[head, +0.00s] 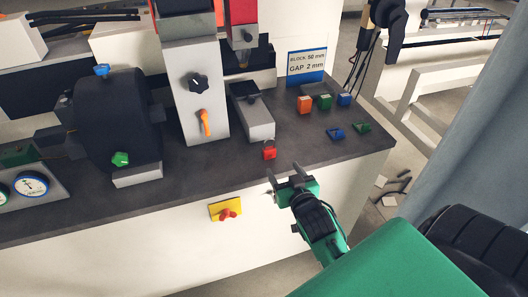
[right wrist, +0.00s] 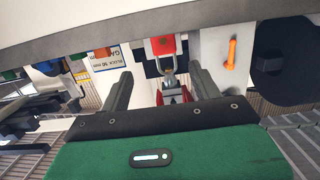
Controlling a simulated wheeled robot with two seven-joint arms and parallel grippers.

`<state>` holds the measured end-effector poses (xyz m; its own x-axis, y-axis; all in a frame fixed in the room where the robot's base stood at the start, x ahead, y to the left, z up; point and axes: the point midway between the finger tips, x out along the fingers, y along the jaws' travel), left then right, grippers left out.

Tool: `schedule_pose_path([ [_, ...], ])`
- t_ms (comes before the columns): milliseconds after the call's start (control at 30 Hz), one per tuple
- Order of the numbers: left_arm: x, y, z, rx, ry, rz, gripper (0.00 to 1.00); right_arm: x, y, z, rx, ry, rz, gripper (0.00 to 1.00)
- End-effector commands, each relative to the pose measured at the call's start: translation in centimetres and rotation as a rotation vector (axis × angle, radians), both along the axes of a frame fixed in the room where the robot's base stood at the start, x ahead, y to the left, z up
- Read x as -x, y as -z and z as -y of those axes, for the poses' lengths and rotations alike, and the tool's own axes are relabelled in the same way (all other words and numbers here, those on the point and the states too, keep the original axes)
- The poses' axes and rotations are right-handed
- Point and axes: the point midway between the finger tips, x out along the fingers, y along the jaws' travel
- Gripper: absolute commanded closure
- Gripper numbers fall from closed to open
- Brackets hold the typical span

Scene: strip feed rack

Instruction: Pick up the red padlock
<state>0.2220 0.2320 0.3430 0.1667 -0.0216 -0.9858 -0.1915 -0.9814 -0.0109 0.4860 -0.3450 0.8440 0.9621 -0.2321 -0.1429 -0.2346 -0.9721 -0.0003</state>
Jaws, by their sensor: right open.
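The red padlock (head: 269,152) stands on the dark bench top near its front edge, just in front of a long grey block. In the right wrist view the padlock (right wrist: 163,45) shows its red body and metal shackle, ahead of the gap between my fingers. My right gripper (head: 285,173) is open and empty, in front of the bench edge, a little right of and nearer than the padlock. Its two dark fingers (right wrist: 160,74) are spread apart in the right wrist view and do not appear to touch the padlock. My left gripper is not in view.
The grey block (head: 255,118) and a white column with an orange handle (head: 205,124) stand behind the padlock. Several coloured blocks (head: 304,105) sit to the right by a sign (head: 306,64). A red knob on a yellow plate (head: 226,210) juts from the bench front.

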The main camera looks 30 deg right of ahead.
Motion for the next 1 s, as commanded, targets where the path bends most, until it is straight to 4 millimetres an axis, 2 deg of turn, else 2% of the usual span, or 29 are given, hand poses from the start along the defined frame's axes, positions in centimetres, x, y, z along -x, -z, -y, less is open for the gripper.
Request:
schedule_pose_path([
  [300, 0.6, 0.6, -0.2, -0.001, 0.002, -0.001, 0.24, -5.4, 0.8, 1.2, 0.001, -0.001, -0.002, 0.36],
  [400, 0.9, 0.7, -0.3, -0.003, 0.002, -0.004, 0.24, -6.5, 1.0, 1.5, 0.001, -0.001, -0.003, 0.36],
  [667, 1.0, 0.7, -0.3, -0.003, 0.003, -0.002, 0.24, -8.0, 1.1, 1.6, 0.000, -0.001, -0.004, 0.36],
  [767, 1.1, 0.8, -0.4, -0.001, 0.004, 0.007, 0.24, -9.4, 0.8, 1.6, 0.000, -0.001, -0.003, 0.36],
  [1000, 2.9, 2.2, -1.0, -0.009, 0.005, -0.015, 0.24, -12.2, 1.1, 2.1, 0.001, -0.001, -0.005, 0.36],
])
